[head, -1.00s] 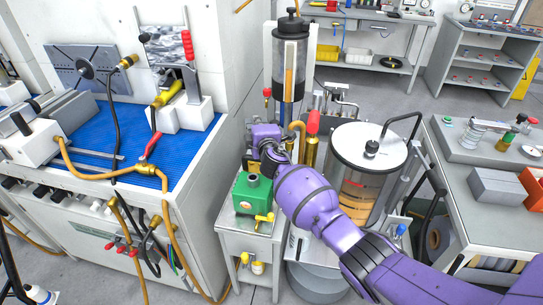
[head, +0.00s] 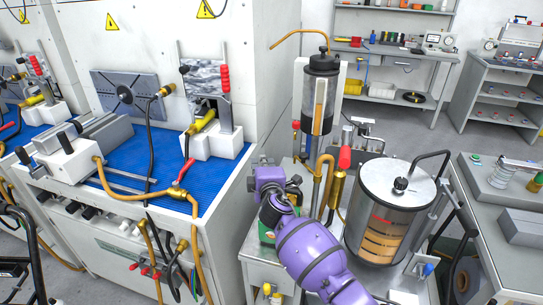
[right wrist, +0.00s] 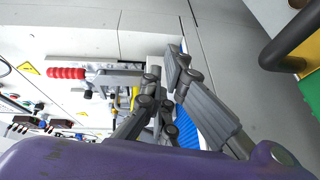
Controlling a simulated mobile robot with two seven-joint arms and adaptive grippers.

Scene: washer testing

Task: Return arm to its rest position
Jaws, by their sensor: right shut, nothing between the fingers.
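My right arm (head: 312,255) is purple and reaches in from the bottom of the head view. Its wrist covers most of a green box on a small grey stand. My right gripper (right wrist: 168,85) shows in the right wrist view with grey jointed fingers, shut and empty. In the head view the gripper is small and mostly hidden by the wrist, near the right side of the blue-topped test bench (head: 150,152). I cannot tell its exact distance from the bench. My left gripper is not in view.
Orange hoses (head: 110,180) hang over the bench. Grey shelving (head: 498,90) stands at the back right.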

